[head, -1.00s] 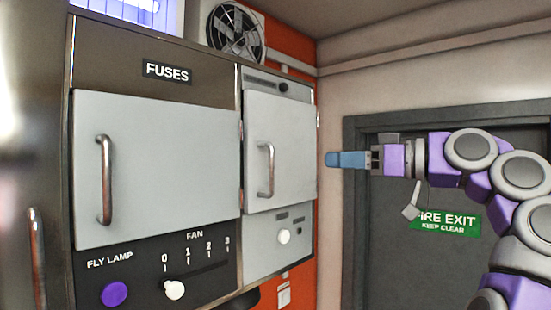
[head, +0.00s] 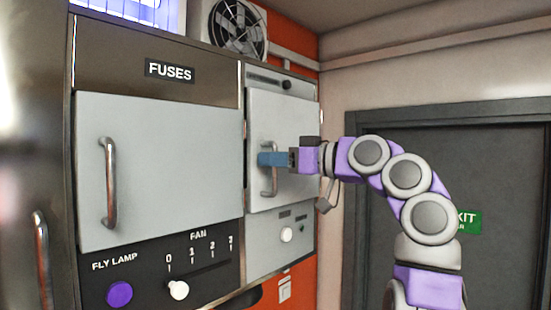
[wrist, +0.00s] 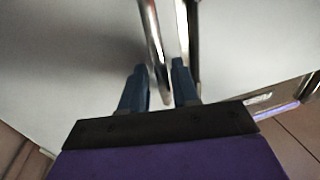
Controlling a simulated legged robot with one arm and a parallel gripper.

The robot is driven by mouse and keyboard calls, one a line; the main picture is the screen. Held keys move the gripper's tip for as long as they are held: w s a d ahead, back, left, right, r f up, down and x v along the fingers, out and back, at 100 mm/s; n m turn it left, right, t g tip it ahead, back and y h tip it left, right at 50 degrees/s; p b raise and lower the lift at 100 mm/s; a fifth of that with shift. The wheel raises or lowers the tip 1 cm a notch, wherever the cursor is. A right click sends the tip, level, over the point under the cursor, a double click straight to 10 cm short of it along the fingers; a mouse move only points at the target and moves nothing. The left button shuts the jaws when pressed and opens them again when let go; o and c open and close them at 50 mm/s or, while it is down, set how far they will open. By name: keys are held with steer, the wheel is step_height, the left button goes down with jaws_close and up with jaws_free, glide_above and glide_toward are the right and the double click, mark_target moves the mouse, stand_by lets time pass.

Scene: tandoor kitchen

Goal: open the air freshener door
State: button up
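The small pale grey door (head: 292,108) on the narrow right-hand unit is shut. It carries no readable name, so I cannot confirm it is the air freshener door. Its upright metal handle (head: 274,183) is partly hidden by my gripper (head: 264,159), whose blue fingers are at mid-handle height. In the wrist view my gripper (wrist: 160,76) is open, its two blue fingers apart. The handle (wrist: 152,50) runs down to the gap between them. I cannot tell whether either finger touches it.
A larger door (head: 165,165) marked FUSES, with its own handle (head: 109,182), is to the left. A white knob (head: 286,235) sits below the small door. A fan (head: 237,27) is above. A dark exit door (head: 500,165) stands behind my arm.

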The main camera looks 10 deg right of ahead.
steer(key=shift+a, duration=0.1)
steer(key=shift+c, duration=0.4)
jaws_close()
